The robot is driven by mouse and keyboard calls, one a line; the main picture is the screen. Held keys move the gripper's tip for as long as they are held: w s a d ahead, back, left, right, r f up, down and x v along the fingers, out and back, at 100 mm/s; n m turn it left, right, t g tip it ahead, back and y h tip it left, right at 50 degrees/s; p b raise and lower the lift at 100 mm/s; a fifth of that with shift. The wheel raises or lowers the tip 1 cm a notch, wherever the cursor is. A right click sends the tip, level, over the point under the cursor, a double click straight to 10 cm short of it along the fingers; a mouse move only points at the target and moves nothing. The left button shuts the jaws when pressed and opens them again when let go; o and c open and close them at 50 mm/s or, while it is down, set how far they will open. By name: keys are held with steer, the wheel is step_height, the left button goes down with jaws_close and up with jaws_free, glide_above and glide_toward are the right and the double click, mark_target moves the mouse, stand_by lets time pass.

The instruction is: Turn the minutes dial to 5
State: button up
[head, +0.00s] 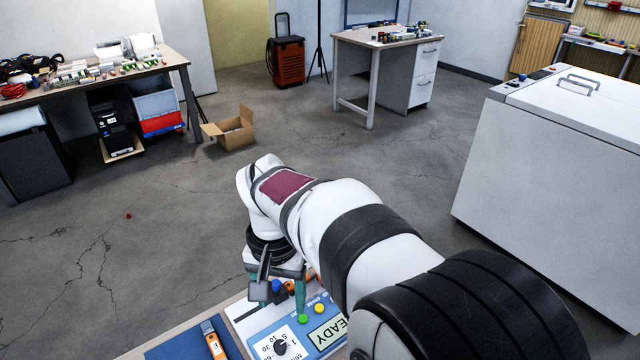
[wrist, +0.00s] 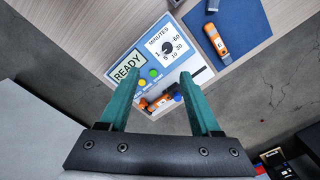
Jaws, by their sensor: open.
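The minutes dial (wrist: 167,48) is a small dark knob on a white plate with numbers around it, on a blue-and-white panel (wrist: 186,65). It also shows at the bottom edge of the head view (head: 281,347). I cannot clearly tell which number its pointer faces. My gripper (wrist: 160,72) is open, with green fingers spread apart and nothing held between them. In the head view my gripper (head: 277,288) hangs at the panel's far end, apart from the dial.
The panel has a READY display (wrist: 127,66), a green button (wrist: 143,84) and a yellow button (wrist: 154,73). An orange-and-black device (wrist: 161,99) lies near the fingers. Another orange device (wrist: 216,40) lies on a blue mat (wrist: 247,25) beside the panel.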

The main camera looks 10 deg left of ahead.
mark_target(280, 345)
steer(key=f, duration=0.5)
steer(key=a+f, duration=0.1)
steer(key=f, duration=0.5)
steer(key=a+f, duration=0.1)
steer(key=f, duration=0.4)
steer(key=shift+w+f, duration=0.3)
jaws_close()
